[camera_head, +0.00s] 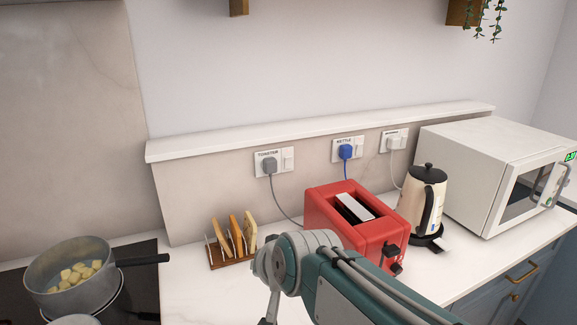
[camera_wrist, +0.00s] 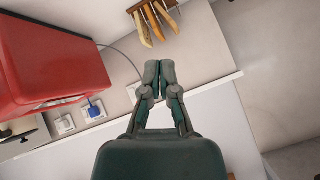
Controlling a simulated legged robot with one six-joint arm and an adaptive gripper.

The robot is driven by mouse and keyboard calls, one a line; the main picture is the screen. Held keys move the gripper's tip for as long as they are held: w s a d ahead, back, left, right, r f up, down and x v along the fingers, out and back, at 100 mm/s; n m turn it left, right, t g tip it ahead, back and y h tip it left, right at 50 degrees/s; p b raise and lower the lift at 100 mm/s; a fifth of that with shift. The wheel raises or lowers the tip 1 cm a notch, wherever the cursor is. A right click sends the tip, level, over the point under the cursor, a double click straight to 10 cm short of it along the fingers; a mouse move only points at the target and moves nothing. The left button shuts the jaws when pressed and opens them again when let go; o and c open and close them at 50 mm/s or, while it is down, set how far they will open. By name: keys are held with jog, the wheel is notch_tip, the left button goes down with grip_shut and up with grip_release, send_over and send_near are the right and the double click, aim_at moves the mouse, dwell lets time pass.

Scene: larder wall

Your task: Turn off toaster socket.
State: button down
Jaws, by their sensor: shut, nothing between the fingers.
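The socket labelled TOASTER (camera_head: 261,158) is on the low wall at the left of a row of sockets. A grey plug (camera_head: 269,166) sits in it, and its white switch (camera_head: 288,160) is on the right side of the plate. My gripper (camera_wrist: 160,78) is shut and empty, its fingertips together. In the wrist view the fingers cover most of the toaster socket; a white edge (camera_wrist: 132,91) shows to their left. I cannot tell whether they touch it. In the head view my arm hides most of the gripper.
The red toaster (camera_head: 323,209), toast rack (camera_head: 230,258), kettle (camera_head: 421,193) and microwave (camera_head: 460,170) stand on the counter. A pot (camera_head: 75,290) is on the hob at left. A ledge (camera_head: 330,128) runs above the sockets. The blue-plugged kettle socket (camera_head: 348,142) is to the right.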

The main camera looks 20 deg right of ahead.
jog(key=w+d+r+m+t+h, duration=0.1)
jog(key=w+d+m+t+h, duration=0.15)
jog(key=w+m, duration=0.55)
jog(key=w+d+r+m+t+h, duration=0.2)
jog(key=w+m+t, duration=0.1)
jog(key=w, duration=0.8)
jog(key=w+d+f+m+g+h, duration=0.1)
jog(key=w+d+f+m+h, duration=0.4)
jog(key=d+m+h, duration=0.4)
jog(key=w+m+h, duration=0.1)
jog(key=m, duration=0.3)
jog(key=shift+w+d+f, duration=0.15)
jog(key=shift+d, duration=0.05)
jog(key=shift+w+g, duration=0.1)
jog(key=shift+g, duration=0.15)
send_near(292, 160)
jog(key=s+d+x, duration=0.1)
jog(key=x, duration=0.5)
jog(key=shift+w+a, duration=0.2)
jog(key=shift+w, duration=0.65)
